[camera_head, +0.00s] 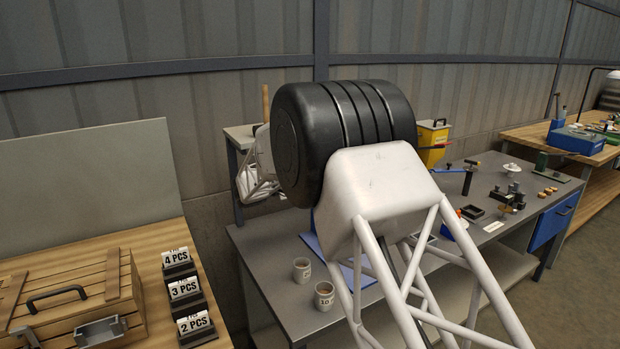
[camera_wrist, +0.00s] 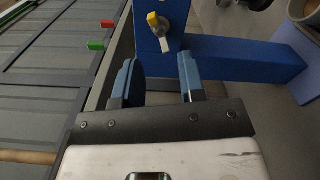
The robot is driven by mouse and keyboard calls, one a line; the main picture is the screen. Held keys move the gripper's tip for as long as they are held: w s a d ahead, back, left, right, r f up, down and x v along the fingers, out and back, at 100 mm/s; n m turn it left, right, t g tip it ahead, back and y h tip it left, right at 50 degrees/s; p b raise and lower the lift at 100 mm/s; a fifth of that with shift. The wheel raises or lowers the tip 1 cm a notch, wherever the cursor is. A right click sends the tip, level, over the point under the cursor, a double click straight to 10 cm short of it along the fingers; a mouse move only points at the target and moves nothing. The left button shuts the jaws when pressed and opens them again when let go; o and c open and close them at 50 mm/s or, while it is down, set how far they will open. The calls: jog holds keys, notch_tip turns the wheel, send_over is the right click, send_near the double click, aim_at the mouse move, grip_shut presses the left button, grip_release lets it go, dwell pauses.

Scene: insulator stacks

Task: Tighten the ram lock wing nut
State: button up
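In the wrist view, a small wing nut (camera_wrist: 153,19), with a yellow part and a grey metal part, sits on the face of a blue post (camera_wrist: 174,15). The post joins a blue beam (camera_wrist: 235,58) running to the right. My gripper (camera_wrist: 158,78) is open, its two blue-grey fingers apart with nothing between them. The wing nut shows just beyond the fingertips, roughly in line with the gap; I see no contact. In the head view my own arm hides the gripper and the wing nut; only part of a blue base (camera_head: 312,243) shows beside it.
In the head view, two cups (camera_head: 324,295) stand on the grey workbench (camera_head: 262,262) left of my arm. Small tools and parts, a yellow box (camera_head: 432,140) and a blue drawer (camera_head: 553,222) are to the right. A wooden crate (camera_head: 72,290) and number cards (camera_head: 184,288) are at left.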

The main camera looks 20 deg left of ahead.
jog(key=shift+s+a, duration=0.5)
jog(key=shift+s, duration=0.05)
